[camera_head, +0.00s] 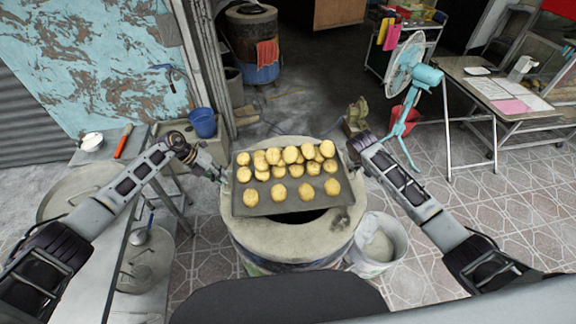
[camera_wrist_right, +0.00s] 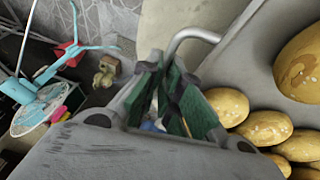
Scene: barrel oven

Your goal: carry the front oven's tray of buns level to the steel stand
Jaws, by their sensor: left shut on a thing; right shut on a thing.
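The dark tray (camera_head: 250,204) is over the round mouth of the front oven (camera_head: 262,236), covering much of the dark opening. Several golden buns (camera_head: 278,191) lie on it, crowded towards its far side, with a looser row nearer me. The tray looks roughly level. My left gripper (camera_head: 221,174) is shut at the tray's left end; its fingertips are small here. My right gripper (camera_head: 353,152) is shut at the right end. In the right wrist view its green-padded fingers (camera_wrist_right: 178,98) close by the bent metal handle (camera_wrist_right: 188,38). I cannot tell which surface is the steel stand.
A grey table (camera_head: 120,245) with round lids stands at left. A blue bucket (camera_head: 203,122) sits behind my left gripper. A white bucket (camera_head: 380,245) stands right of the oven. A turquoise fan (camera_head: 410,80) and a paper-covered table (camera_head: 500,92) are at right. Tiled floor is open at right.

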